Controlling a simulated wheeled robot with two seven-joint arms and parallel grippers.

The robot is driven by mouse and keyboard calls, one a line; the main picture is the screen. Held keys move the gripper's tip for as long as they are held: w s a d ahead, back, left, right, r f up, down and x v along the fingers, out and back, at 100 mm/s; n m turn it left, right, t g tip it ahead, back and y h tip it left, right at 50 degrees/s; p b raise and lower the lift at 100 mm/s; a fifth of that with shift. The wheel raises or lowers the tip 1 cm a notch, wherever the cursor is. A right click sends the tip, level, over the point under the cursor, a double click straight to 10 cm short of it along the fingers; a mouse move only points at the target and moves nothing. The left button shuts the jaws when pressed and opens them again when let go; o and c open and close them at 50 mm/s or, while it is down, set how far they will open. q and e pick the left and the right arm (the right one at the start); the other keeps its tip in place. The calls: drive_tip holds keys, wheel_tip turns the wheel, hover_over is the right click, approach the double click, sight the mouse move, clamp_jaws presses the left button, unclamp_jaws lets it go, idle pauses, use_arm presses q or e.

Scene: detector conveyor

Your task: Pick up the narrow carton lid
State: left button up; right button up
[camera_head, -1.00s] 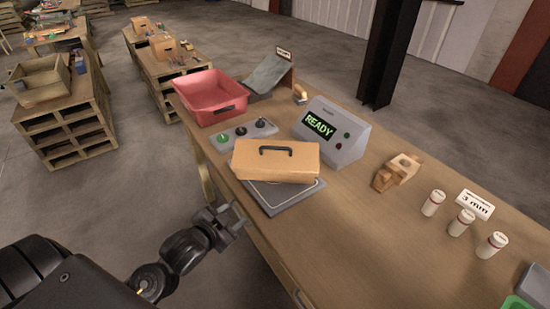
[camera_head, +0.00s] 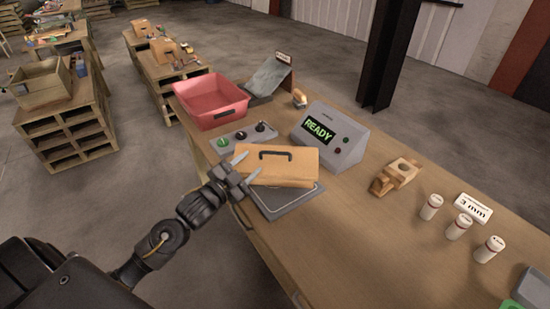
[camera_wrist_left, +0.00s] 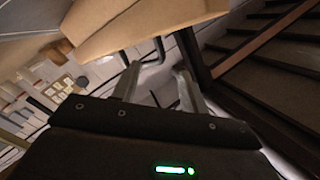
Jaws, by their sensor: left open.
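The narrow carton lid is a long tan-brown piece (camera_head: 290,172) with a dark handle (camera_head: 275,153) on top. It sits on a grey plate (camera_head: 287,206) on the workbench. In the head view my left gripper (camera_head: 246,167) is at the lid's left end, its fingers apart and empty. I cannot tell whether a finger touches the lid. My right gripper is not in view.
A grey box reading READY (camera_head: 331,136) stands behind the lid. A button panel (camera_head: 244,138) and a red tray (camera_head: 211,100) lie behind left. A wooden block (camera_head: 395,176) and white cylinders (camera_head: 459,226) are to the right. The bench front right of the plate is clear.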

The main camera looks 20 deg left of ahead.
sight(259, 157)
use_arm(q)
drive_tip(key=w+p, duration=0.1)
drive_tip(key=w, duration=0.1)
drive_tip(key=w+d+p, duration=0.1)
drive_tip(key=w, duration=0.1)
drive_tip(key=shift+w+d, duration=0.1)
drive_tip(key=shift+w, duration=0.25)
drive_tip(key=shift+w+f, duration=0.1)
drive_tip(key=shift+w, duration=0.2)
drive_tip(key=shift+s, duration=0.1)
drive_tip(key=shift+c, duration=0.3)
clamp_jaws()
